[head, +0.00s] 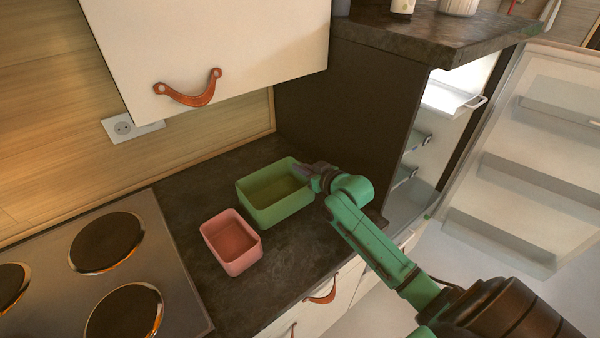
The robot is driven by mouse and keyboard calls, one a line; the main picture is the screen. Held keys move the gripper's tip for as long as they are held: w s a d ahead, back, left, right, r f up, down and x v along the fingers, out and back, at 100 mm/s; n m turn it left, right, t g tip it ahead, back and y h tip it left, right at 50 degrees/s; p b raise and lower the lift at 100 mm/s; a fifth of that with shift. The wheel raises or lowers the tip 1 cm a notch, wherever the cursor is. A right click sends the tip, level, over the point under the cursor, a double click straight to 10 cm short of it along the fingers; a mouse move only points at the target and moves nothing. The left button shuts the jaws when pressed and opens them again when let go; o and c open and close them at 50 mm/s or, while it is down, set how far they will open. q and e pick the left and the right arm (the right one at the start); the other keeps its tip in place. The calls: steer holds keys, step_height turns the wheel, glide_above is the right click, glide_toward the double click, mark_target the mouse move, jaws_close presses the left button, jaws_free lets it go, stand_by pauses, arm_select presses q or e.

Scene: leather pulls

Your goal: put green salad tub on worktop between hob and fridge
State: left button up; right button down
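The green salad tub (272,213) is an open, rectangular box. It sits on or just over the dark worktop (186,211) between the hob (172,251) and the fridge (425,165); I cannot tell whether its base touches. My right gripper (304,171) is at the tub's right rim, its fingertips over the wall there. The fingers are small and partly hidden, so I cannot tell whether they grip the rim. My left gripper is out of view.
A pink tub (232,246) stands on the worktop between the green tub and the hob. The fridge door (530,160) is open to the right. A white wall cupboard (215,50) with a leather pull (190,97) hangs above. Leather-pull drawers are below.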

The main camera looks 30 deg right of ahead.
steer(key=shift+s+f, duration=0.15)
steer(key=shift+f, duration=1.25)
steer(key=c, duration=1.1)
jaws_free()
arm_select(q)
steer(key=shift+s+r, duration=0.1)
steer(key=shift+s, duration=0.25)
